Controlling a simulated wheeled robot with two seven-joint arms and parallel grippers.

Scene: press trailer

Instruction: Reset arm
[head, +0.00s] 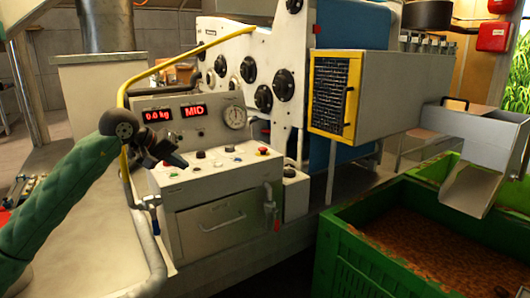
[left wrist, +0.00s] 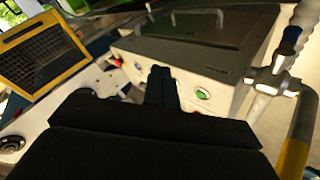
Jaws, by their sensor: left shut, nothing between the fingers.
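My left arm comes in from the left in a green sleeve. My left gripper (head: 178,160) is dark, shut and empty, and in the head view it appears over the left part of the control box top. In the left wrist view its shut fingers (left wrist: 162,88) point at the control box (left wrist: 225,60), near a green button (left wrist: 203,94). Whether the fingers touch the panel cannot be told. The control box (head: 212,217) has several buttons on top and a drawer in front. My right gripper is not in view.
Behind the buttons, a display panel (head: 188,119) reads 0.0 kg and MID beside a round gauge (head: 234,117). A yellow hose (head: 180,62) arches over it. A green crate (head: 345,270) with brown contents stands at the right, below a metal chute (head: 468,188).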

